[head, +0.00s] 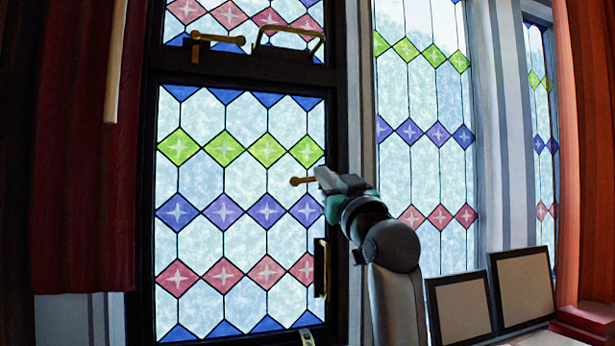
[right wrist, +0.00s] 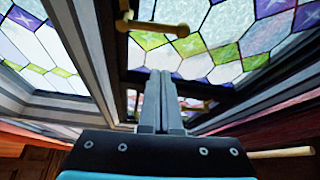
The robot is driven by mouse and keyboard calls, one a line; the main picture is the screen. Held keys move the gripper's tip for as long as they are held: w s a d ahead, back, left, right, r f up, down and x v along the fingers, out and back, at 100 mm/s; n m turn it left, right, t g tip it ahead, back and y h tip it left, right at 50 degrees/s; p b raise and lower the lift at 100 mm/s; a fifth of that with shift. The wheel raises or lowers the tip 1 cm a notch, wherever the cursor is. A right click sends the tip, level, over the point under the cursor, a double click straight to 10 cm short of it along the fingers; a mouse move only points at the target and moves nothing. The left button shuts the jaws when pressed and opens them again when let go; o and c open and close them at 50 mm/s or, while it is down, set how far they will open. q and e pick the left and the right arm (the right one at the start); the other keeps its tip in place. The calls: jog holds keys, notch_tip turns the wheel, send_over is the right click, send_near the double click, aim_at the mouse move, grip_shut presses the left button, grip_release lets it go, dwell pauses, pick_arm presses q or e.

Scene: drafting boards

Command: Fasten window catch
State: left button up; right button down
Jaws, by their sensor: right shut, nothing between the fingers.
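The window (head: 216,233) has a dark frame and stained glass with coloured diamonds. A brass catch handle (head: 301,181) points left at the right edge of the lower pane. My right gripper (head: 322,176) is shut and empty, its fingertips beside this handle and covering its mount. I cannot tell if they touch. In the right wrist view the shut fingers (right wrist: 165,90) point at the dark frame, with a brass handle (right wrist: 152,26) beyond and another brass piece (right wrist: 196,105) just right of the fingers. My left gripper is not in view.
Another brass lever (head: 217,39) and a brass bail handle (head: 290,36) sit on the crossbar above. A red curtain (head: 85,180) hangs at left. Framed boards (head: 461,306) stand at lower right.

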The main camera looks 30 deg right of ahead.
jog(key=p+x, duration=0.4)
jog(key=x, duration=0.6)
jog(key=shift+w+r, duration=0.1)
jog(key=shift+s+d+f+p, duration=0.1)
jog(key=shift+s+f+p, duration=0.15)
jog(key=shift+f, duration=0.85)
jog(key=shift+s+d+f+p, duration=0.1)
jog(key=shift+s+f, duration=0.25)
jog(key=shift+f, duration=0.7)
jog(key=shift+s, duration=0.15)
